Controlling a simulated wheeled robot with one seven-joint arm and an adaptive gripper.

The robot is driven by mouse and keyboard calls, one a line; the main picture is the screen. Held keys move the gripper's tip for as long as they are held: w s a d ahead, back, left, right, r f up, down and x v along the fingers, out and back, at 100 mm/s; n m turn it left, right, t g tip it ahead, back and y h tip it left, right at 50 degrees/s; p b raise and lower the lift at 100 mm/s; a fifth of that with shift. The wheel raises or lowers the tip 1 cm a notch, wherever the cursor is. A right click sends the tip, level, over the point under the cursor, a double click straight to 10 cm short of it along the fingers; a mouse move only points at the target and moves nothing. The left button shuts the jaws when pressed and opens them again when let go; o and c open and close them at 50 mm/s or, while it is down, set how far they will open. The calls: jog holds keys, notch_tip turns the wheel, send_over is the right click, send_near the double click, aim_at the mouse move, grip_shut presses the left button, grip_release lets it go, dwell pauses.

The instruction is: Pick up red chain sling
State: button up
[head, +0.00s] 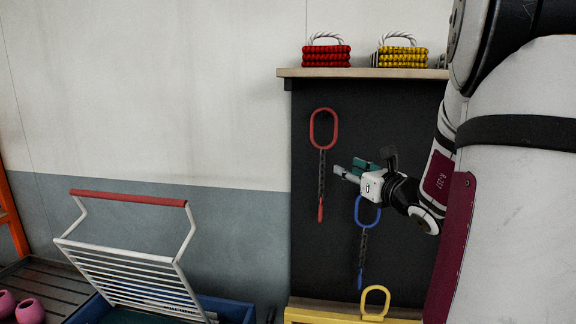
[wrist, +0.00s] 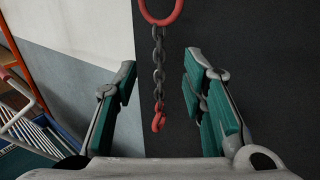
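The red chain sling (head: 322,165) hangs on a dark panel in the head view. It has a red oval ring at the top, a dark chain and a red hook at the bottom. In the wrist view the sling (wrist: 158,62) hangs between my two spread fingers, with the top of its ring cut off by the frame. My gripper (head: 348,170) is open and empty, just right of the chain in the head view; it also shows in the wrist view (wrist: 160,75). I see no contact between the fingers and the sling.
A blue chain sling (head: 366,235) hangs right of the red one, partly behind my gripper. A shelf (head: 365,73) above holds red (head: 326,57) and yellow (head: 402,58) rope coils. A yellow ring (head: 375,301) is below. A white rack with a red bar (head: 128,198) stands left.

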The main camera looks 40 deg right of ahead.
aim_at(325, 157)
jog(key=x, duration=0.7)
jog(key=shift+w+f, duration=0.1)
jog(key=shift+w, duration=0.05)
jog(key=shift+p+x, duration=0.5)
jog(key=shift+x, duration=2.5)
grip_shut()
